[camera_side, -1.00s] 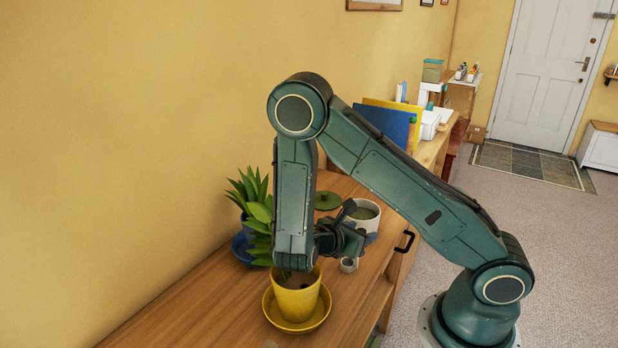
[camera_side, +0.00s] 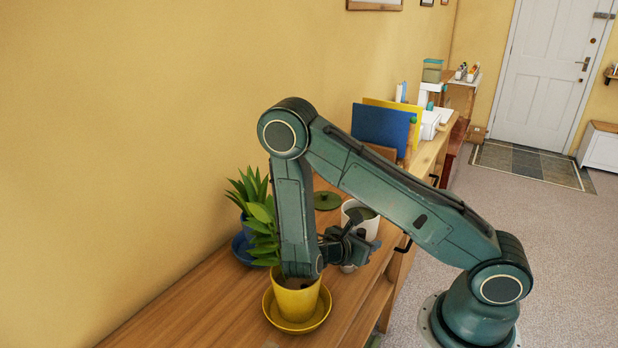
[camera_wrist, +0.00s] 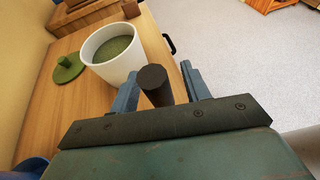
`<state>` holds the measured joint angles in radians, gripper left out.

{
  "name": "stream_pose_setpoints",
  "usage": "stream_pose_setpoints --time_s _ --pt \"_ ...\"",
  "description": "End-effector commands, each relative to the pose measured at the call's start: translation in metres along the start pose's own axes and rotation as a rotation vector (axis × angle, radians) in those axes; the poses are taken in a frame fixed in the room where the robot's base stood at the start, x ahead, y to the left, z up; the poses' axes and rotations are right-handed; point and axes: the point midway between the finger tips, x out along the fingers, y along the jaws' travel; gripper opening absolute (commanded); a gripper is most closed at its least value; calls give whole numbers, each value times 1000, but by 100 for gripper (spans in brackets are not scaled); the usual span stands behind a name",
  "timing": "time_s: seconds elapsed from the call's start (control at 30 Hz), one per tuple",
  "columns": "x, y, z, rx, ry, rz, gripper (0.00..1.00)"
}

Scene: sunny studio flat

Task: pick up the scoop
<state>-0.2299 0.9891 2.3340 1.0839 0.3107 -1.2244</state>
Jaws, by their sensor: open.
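A dark round handle end (camera_wrist: 154,78), which looks like the scoop's, stands up between my two fingers in the wrist view. The rest of the scoop is hidden below it, and I cannot pick it out clearly in the side view. My gripper (camera_wrist: 160,88) is open, with one blue-grey finger on each side of the handle and gaps showing. In the side view my gripper (camera_side: 362,247) is low over the wooden top, beside the white canister. A small grey cup-like piece (camera_side: 348,268) shows partly beneath it.
The white canister (camera_wrist: 124,68) with green contents stands just beyond the handle; it shows in the side view (camera_side: 352,212). A green lid (camera_wrist: 67,70) lies to its left. A yellow plant pot (camera_side: 296,300) on a saucer and a blue-potted plant (camera_side: 244,226) stand nearby.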

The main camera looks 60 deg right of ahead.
Motion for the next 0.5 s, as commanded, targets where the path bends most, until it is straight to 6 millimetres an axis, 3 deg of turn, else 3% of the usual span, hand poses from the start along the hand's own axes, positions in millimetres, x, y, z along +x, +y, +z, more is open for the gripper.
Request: stream_pose_setpoints --time_s 0.43,0.5 --pt "0 0 0 -1 0 -1 47" --pt "0 0 0 -1 0 -1 35"
